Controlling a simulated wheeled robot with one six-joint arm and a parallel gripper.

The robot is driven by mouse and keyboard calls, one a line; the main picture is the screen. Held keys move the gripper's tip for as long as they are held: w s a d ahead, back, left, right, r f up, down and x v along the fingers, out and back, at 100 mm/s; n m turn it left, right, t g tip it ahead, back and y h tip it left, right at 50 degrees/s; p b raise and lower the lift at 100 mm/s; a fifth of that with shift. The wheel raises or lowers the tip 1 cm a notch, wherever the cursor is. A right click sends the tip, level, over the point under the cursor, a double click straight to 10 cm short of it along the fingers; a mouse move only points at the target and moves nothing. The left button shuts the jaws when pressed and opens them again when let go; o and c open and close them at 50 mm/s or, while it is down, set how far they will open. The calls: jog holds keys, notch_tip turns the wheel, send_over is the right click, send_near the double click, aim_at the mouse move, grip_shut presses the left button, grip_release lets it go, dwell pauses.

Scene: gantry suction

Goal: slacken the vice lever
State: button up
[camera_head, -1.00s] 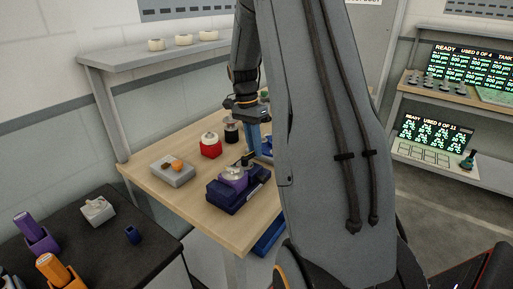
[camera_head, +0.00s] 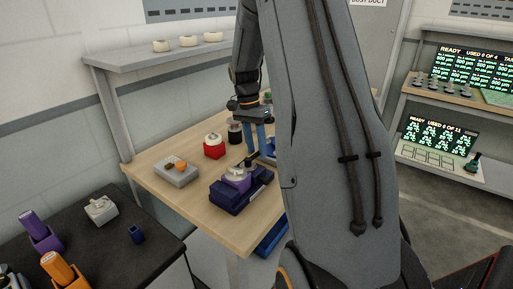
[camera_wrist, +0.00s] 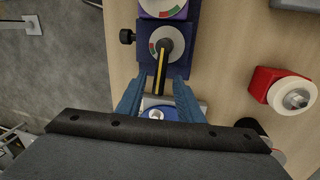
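The dark blue vice (camera_head: 232,204) stands on the wooden bench, with a purple part (camera_head: 237,181) in its top. In the wrist view, the vice body (camera_wrist: 181,66) carries a round dial with red and green marks. The black lever (camera_wrist: 160,78) with a yellow stripe runs from this dial back toward my gripper. My gripper (camera_wrist: 161,88) is open, with one blue finger on each side of the lever and gaps between. In the head view, my gripper (camera_head: 256,150) points down behind the vice, and my arm hides part of the bench.
A red block with a white round top (camera_head: 214,147) and a dark round item (camera_head: 235,134) stand near my gripper. A grey box with an orange knob (camera_head: 177,173) lies left of the vice. A dark table (camera_head: 100,245) with several items is at front left.

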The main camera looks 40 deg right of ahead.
notch_tip(320, 180, up, 8)
jog(key=w+b, duration=0.1)
jog(key=b, duration=0.1)
jog(key=shift+w+a+f, duration=0.2)
dwell(0.7)
